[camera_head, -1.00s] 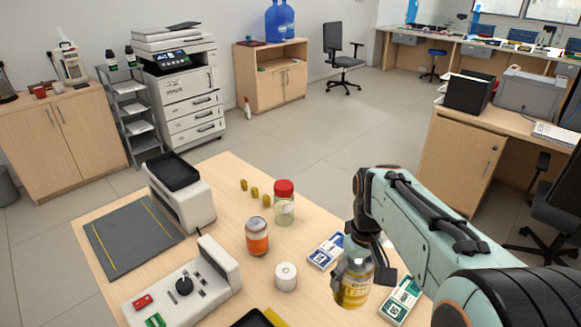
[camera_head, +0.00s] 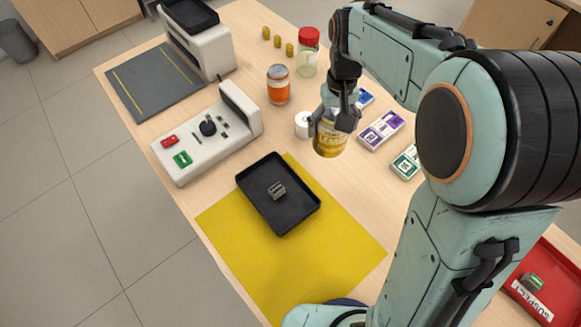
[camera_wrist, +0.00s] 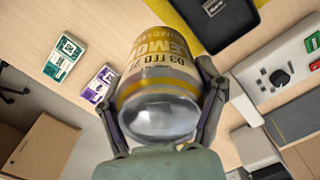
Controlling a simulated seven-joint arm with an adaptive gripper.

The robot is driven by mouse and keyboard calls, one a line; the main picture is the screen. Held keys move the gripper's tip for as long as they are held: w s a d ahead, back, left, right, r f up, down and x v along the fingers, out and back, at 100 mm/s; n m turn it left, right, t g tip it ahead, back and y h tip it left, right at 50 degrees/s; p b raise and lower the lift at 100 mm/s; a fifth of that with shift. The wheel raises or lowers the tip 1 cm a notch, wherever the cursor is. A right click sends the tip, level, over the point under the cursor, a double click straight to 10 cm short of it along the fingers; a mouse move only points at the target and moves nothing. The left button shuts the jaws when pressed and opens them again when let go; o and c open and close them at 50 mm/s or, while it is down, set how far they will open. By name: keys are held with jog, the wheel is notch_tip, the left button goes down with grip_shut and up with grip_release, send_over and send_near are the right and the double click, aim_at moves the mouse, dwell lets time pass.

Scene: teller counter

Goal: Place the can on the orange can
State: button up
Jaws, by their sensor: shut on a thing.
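A yellow can with a lemon label (camera_head: 330,138) is in my gripper (camera_head: 334,118). The gripper's fingers are shut on its sides, and it is held upright above the counter. In the wrist view the can (camera_wrist: 160,75) fills the middle, with a finger of my gripper (camera_wrist: 160,95) on each side. The orange can (camera_head: 278,86), with a silver top and an orange band, stands upright on the counter, left of and beyond the held can. Its top is clear. I cannot see the orange can in the wrist view.
A white roll (camera_head: 303,124) stands between the two cans. A jar with a red lid (camera_head: 308,55) stands right behind the orange can. A grey console (camera_head: 205,135), a black tray (camera_head: 300,212) on a yellow mat (camera_head: 345,245), and card packs (camera_head: 380,130) are nearby.

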jog(key=s+a+f+n, duration=0.4)
jog(key=s+a+f, duration=0.1)
jog(key=s+a, duration=0.25)
jog(key=s+a+f+n, duration=0.4)
jog(key=s+a+f, duration=0.15)
jog(key=a, duration=0.25)
jog(key=f, duration=0.6)
jog(key=shift+s+d, duration=0.15)
jog(key=shift+s, duration=0.25)
jog(key=shift+f, duration=0.35)
jog(key=shift+f, duration=0.1)
jog(key=o, duration=1.2)
